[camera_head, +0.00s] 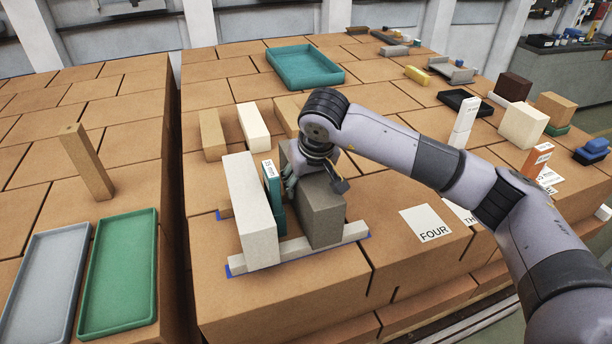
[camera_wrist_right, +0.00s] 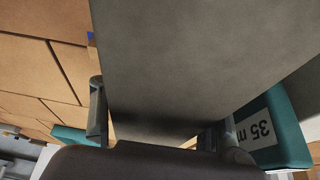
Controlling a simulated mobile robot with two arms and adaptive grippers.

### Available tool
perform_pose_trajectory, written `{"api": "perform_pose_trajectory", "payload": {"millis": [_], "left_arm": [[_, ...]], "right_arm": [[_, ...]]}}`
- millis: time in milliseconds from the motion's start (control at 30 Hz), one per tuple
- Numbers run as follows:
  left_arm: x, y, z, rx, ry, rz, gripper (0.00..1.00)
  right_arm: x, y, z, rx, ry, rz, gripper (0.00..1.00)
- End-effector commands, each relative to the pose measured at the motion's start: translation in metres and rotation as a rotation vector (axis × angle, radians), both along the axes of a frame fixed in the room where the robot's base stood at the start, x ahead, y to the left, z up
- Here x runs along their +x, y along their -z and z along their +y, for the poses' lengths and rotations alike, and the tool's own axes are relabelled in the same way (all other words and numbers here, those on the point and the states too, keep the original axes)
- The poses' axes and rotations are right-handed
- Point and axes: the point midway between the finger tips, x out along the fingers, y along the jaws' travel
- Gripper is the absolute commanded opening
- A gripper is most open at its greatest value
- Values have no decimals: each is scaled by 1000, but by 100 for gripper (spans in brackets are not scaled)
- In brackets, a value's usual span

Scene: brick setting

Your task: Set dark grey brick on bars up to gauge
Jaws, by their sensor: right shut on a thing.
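The dark grey brick (camera_head: 318,215) stands upright over the pale bars (camera_head: 354,231); I cannot tell whether its underside rests on them. My right gripper (camera_head: 314,172) is shut on its upper part from above. The brick fills much of the right wrist view (camera_wrist_right: 200,60), with a finger on each side. The teal gauge (camera_head: 272,186) stands between a pale brick (camera_head: 254,220) on the left and the dark grey brick. Its "35 m" label shows in the right wrist view (camera_wrist_right: 259,130). Whether gauge and dark grey brick touch is hidden. My left gripper is out of view.
Blue marks (camera_head: 230,270) lie at the bars' ends. Tan and cream bricks (camera_head: 253,125) stand behind. A teal tray (camera_head: 304,68) lies farther back. A "FOUR" card (camera_head: 426,224) and several blocks lie right. A gap separates the left stack with its trays (camera_head: 120,275).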

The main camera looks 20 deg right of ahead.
Motion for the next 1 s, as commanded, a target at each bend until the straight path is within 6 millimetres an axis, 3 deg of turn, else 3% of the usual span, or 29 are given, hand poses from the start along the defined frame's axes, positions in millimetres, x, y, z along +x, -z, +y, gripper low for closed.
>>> {"api": "perform_pose_trajectory", "payload": {"millis": [433,467,600,1000], "left_arm": [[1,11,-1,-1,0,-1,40],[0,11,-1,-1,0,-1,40],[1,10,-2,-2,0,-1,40],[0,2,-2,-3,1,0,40]], "right_arm": [[1,5,0,2,1,-7,0],[0,9,0,-1,0,0,55],[0,8,0,-1,0,1,64],[0,0,0,0,0,1,64]]}}
